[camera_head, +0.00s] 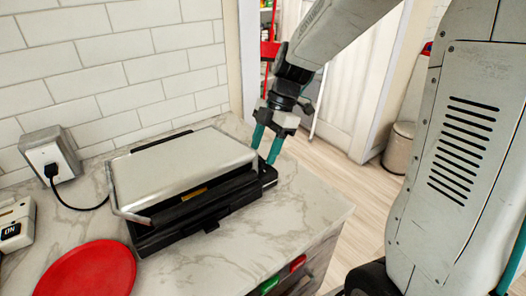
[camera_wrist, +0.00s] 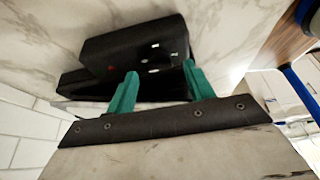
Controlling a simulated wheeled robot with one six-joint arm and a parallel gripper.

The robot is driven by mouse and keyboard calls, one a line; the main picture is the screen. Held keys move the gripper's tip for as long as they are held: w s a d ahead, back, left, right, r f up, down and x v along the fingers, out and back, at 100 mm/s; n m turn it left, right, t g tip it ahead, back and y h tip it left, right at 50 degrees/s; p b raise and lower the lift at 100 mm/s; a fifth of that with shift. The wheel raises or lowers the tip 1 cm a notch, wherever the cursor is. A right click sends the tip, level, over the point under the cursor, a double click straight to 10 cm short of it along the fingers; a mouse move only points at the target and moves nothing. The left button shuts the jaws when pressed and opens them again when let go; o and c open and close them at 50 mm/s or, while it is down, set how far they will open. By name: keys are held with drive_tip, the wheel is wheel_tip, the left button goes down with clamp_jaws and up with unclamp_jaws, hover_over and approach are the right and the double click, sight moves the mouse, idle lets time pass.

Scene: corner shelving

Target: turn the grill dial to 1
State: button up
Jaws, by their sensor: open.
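The grill (camera_head: 185,165) sits shut on the marble counter, with a silver lid, a black base and a front handle bar. A black control box (camera_head: 267,174) juts from its right end. My gripper (camera_head: 264,153) is open at that end, its teal fingers pointing down just above the box. In the wrist view the black control box (camera_wrist: 130,45) shows small pale marks and a reddish spot. The fingertips (camera_wrist: 160,68) are spread on either side of part of it. The dial cannot be made out clearly from the box, nor can its setting or any touch.
A red plate (camera_head: 86,270) lies at the front left of the counter (camera_head: 310,208). A wall socket (camera_head: 50,155) with a black plug and cord is left of the grill. The counter right of the grill is clear up to its edge.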

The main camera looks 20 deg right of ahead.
drive_tip(key=shift+x, duration=0.75)
drive_tip(key=c, duration=1)
drive_tip(key=shift+m, duration=0.4)
drive_tip(key=m, duration=0.1)
drive_tip(key=m+t, duration=0.1)
drive_tip(key=m, duration=0.1)
drive_tip(key=shift+s+t, duration=0.25)
drive_tip(key=shift+t, duration=0.05)
drive_tip(key=shift+s+m+t+h, duration=0.15)
drive_tip(key=shift+m+t, duration=0.3)
drive_tip(key=shift+m, duration=0.8)
drive_tip(key=shift+m+t+h, duration=0.25)
drive_tip(key=shift+m+t, duration=0.2)
drive_tip(key=shift+m, duration=0.8)
